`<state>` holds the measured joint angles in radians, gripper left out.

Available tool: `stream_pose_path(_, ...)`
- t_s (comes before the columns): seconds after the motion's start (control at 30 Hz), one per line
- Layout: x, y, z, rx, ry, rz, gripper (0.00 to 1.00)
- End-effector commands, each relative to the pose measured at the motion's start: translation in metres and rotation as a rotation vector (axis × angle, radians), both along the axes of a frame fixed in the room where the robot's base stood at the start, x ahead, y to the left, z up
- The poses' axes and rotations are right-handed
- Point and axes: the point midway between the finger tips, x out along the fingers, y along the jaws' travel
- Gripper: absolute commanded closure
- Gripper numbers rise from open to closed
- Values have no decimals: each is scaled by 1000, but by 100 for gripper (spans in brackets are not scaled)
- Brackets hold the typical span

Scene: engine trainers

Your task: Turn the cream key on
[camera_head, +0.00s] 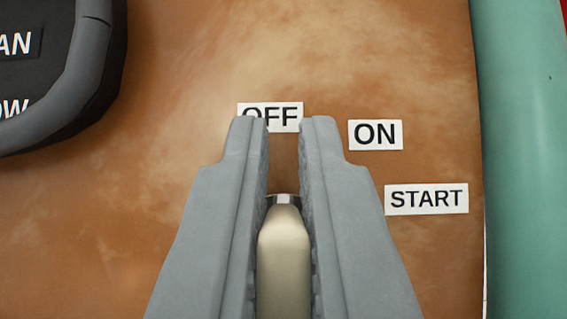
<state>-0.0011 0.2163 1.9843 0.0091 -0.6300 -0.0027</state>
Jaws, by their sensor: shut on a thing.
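The cream key (284,262) is between the two grey fingers of my gripper (284,135), low in the middle of the view. A metal collar shows at its far end, against the brown panel. My gripper is shut on the key. The key points straight up toward the OFF label (283,116), which the left fingertip partly covers. The ON label (375,134) is to the right of the right fingertip. The START label (427,199) is lower and further right. The lower part of the key runs out of view at the bottom edge.
A brown mottled panel (385,60) fills the background. A dark part with a grey rim (95,55) stands at the upper left, bearing cut-off white lettering. A green rounded tube (525,150) runs along the right edge. The panel above the labels is clear.

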Motion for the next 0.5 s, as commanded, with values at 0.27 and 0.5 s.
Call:
stream_pose_path(0.27, 0, 0, 0, 66, 0, -57, 100)
stream_pose_path(0.5, -1, -3, -1, 188, 1, -167, 100)
